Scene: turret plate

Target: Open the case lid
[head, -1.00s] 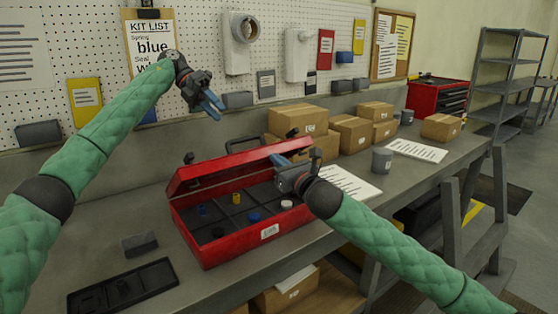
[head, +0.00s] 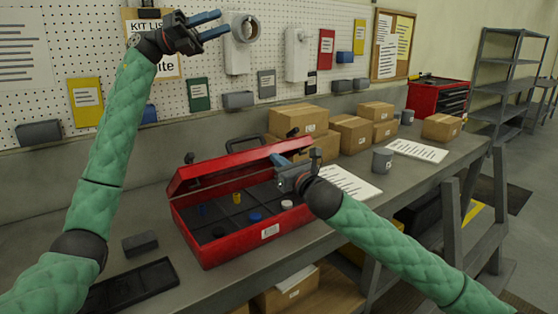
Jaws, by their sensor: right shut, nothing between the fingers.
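The red case (head: 230,244) stands on the workbench with its lid (head: 222,172) raised and leaning back, so the inside shows. Its dark divided tray holds small parts: a blue one (head: 255,217), a yellow one (head: 237,198), a white one (head: 286,204) and others. My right gripper (head: 276,160) is shut and empty at the right end of the lid, by its edge; whether it touches the lid I cannot tell. My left gripper (head: 214,25) is open and empty, high in front of the pegboard, well above the case.
Cardboard boxes (head: 350,134) are stacked behind and right of the case. A grey mug (head: 382,160) and paper sheets lie to the right. A black tray (head: 130,286) and a small dark block (head: 140,244) lie at the left front. The pegboard wall with its fixtures bounds the back.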

